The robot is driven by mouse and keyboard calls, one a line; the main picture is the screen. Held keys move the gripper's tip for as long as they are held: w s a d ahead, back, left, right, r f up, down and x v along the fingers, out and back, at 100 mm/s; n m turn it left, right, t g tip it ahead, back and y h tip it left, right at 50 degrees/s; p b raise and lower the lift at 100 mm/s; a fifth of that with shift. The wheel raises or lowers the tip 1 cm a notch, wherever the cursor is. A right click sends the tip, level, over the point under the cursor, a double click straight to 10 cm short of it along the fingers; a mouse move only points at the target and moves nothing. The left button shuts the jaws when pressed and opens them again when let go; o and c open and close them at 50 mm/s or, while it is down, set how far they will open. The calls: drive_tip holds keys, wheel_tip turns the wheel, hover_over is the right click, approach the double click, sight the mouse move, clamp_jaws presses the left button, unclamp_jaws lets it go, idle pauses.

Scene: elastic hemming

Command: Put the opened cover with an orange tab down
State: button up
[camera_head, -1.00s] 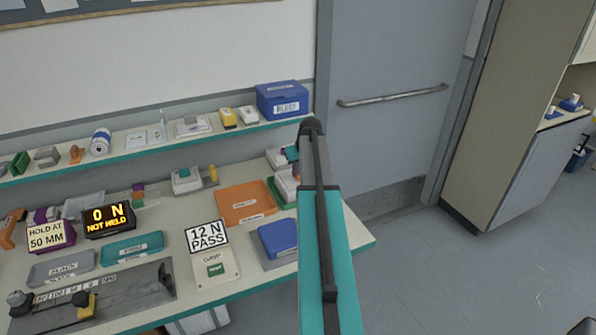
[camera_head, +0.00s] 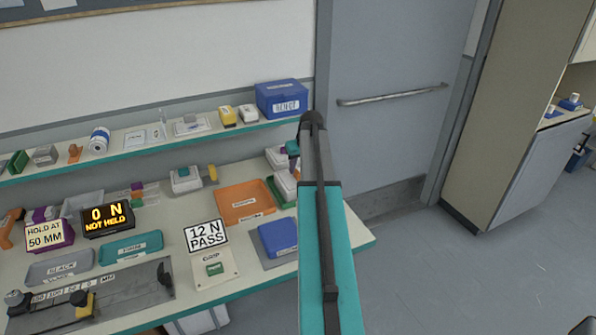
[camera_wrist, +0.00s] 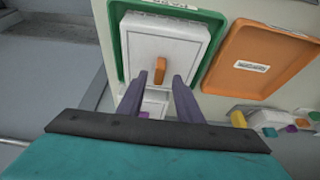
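In the wrist view, a white cover (camera_wrist: 185,42) with an upright orange tab (camera_wrist: 159,71) lies in a green tray (camera_wrist: 115,55). My gripper (camera_wrist: 158,84) is above it, its two dark purple fingers apart on either side of the tab. A gap shows between the tab and each finger, and nothing is held. In the head view, part of the white cover (camera_head: 285,185) and the green tray (camera_head: 277,194) show left of my arm, which hides the rest.
An orange tray (camera_head: 243,203) lies beside the green one. A white piece with a purple tab (camera_wrist: 144,114) is close beyond the green tray. A blue block (camera_head: 278,238) lies nearer the front edge. The back shelf (camera_head: 150,143) overhangs the bench. The display (camera_head: 107,218) reads 0 N, NOT HELD.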

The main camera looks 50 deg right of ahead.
drive_tip(key=b+v, duration=0.3)
drive_tip(key=v, duration=0.7)
idle(0.8)
